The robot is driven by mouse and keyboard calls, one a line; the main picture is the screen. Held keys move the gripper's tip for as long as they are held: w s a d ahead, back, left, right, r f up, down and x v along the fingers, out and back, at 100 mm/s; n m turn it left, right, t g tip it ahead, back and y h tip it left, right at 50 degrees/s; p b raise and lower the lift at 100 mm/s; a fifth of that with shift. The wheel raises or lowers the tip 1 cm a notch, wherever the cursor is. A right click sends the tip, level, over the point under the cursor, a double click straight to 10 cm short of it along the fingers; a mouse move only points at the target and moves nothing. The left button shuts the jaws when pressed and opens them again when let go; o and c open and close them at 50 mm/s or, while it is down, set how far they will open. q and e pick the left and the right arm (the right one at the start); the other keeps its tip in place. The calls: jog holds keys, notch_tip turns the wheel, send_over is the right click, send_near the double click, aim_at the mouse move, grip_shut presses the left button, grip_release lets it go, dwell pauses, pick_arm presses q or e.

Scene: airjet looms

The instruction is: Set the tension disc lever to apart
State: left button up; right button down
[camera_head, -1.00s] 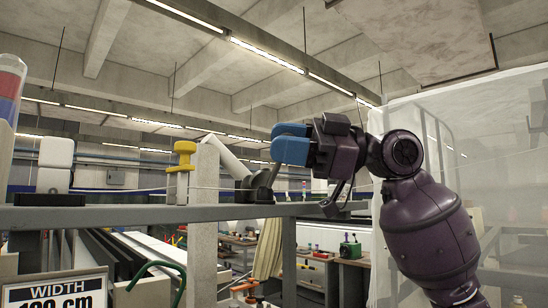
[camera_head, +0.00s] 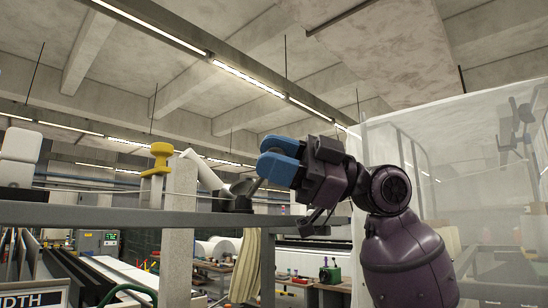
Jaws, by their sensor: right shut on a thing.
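My right gripper (camera_head: 279,163) has blue fingers and comes in from the right. Its fingers are shut at the upper end of a short grey lever (camera_head: 256,187), whose tip they hide. The lever leans up to the right from a dark bracket (camera_head: 233,203) on a grey rail. I take it for the tension disc lever. A pale tilted cylinder (camera_head: 204,174) rises to the left from the same bracket. My left gripper is not in view.
The grey rail (camera_head: 100,216) crosses the view below the lever. A yellow spool-shaped part (camera_head: 158,161) and a pale upright post (camera_head: 180,240) stand left of the lever. A translucent panel (camera_head: 460,150) stands at the right, behind my arm.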

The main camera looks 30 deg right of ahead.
jog(key=c, duration=0.7)
grip_release()
jog(key=shift+c, duration=0.2)
jog(key=shift+d, duration=0.1)
jog(key=shift+s+d+f, duration=0.1)
jog(key=shift+d+f, duration=0.05)
jog(key=shift+d, duration=0.05)
jog(key=b+v, duration=0.1)
jog(key=v, duration=0.9)
jog(key=shift+b, duration=0.3)
